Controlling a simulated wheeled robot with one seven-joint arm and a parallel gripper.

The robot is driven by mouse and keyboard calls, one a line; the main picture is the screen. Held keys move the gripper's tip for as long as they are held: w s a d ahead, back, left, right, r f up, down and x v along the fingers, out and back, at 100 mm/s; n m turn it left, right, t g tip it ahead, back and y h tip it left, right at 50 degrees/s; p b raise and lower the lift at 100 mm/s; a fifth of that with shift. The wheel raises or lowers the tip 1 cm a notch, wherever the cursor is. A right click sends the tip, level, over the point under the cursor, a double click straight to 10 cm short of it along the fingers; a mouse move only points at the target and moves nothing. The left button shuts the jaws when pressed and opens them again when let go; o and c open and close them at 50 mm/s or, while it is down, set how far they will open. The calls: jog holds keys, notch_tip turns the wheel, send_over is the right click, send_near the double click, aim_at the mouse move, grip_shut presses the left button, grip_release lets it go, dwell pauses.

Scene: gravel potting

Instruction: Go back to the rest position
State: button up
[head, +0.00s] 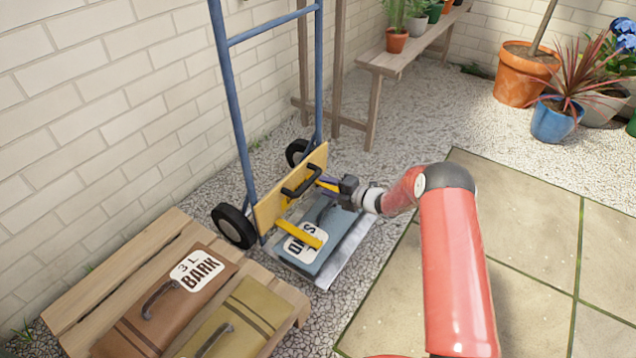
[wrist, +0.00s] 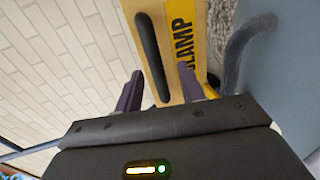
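My gripper (head: 328,184) is at the hand truck, by the black handle of a wooden clamp board (head: 266,212). In the wrist view the two purple fingers (wrist: 168,90) stand apart, with the black handle (wrist: 152,55) between them and a visible gap on both sides. I cannot tell how deep the handle sits between them. The board carries a yellow CLAMP label (wrist: 184,45). My red arm reaches in from the lower right of the head view.
The blue hand truck (head: 235,95) stands against the brick wall, with a blue-grey case (head: 318,262) on its plate. A pallet (head: 120,262) at lower left bears a brown BARK case (head: 165,310) and an olive case (head: 240,325). Potted plants and a bench (head: 410,55) stand behind. The paving (head: 535,270) is clear.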

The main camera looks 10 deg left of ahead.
jog(key=shift+s+d+r, duration=0.1)
jog(key=shift+s+d, duration=0.15)
jog(key=shift+d, duration=0.3)
